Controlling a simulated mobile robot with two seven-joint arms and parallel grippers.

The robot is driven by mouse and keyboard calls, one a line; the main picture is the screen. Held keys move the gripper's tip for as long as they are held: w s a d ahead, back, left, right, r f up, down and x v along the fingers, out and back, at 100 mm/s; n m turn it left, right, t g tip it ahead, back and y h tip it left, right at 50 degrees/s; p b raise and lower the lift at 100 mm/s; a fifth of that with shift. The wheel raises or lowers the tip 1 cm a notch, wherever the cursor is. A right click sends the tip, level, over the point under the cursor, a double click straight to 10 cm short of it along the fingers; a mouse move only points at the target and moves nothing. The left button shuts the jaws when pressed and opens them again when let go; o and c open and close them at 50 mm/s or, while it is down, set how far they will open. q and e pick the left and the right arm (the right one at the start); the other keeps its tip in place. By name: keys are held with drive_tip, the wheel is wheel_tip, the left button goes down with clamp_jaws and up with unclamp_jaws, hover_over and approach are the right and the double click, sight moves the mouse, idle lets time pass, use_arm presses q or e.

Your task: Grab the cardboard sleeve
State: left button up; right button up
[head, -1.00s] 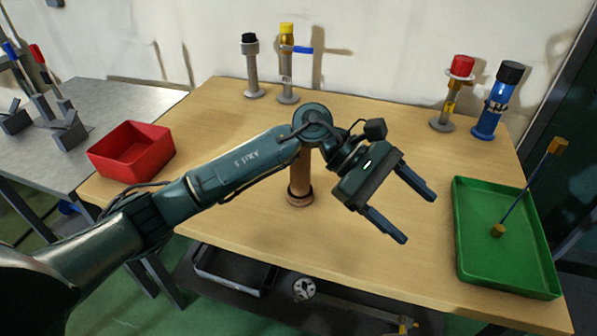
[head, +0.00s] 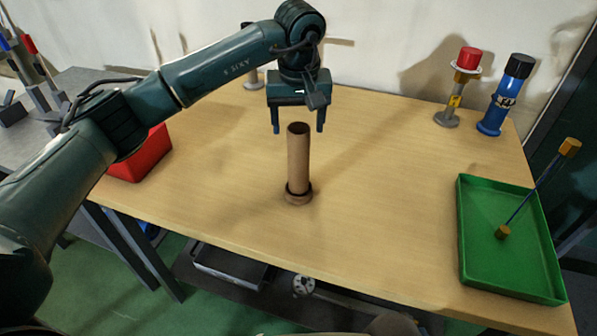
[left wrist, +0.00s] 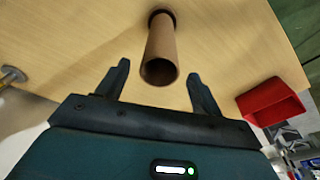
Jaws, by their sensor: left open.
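The cardboard sleeve (head: 298,160) is a brown open-topped tube. It stands upright on the wooden table, with a dark ring and a round base at its foot. My left gripper (head: 298,130) is open and points down, above and behind the sleeve's top in the head view. In the left wrist view the sleeve (left wrist: 160,50) shows its open end toward the camera, between and just beyond the two spread fingertips (left wrist: 158,75). Nothing is between the fingers' pads. My right gripper is not in view.
A green tray (head: 510,282) holding a thin rod with yellow ends is at the right. A red-capped stand (head: 455,95) and a blue black-capped cylinder (head: 505,95) stand at the back right. A red bin (head: 140,160) is at the left. The table around the sleeve is clear.

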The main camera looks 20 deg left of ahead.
sight(298, 143)
use_arm(q)
drive_tip(key=shift+w+f+p, duration=0.2)
drive_tip(key=shift+f+p, duration=0.5)
drive_tip(key=shift+f, duration=2.3)
drive_tip(key=shift+c, duration=0.5)
drive_tip(key=c, duration=1.3)
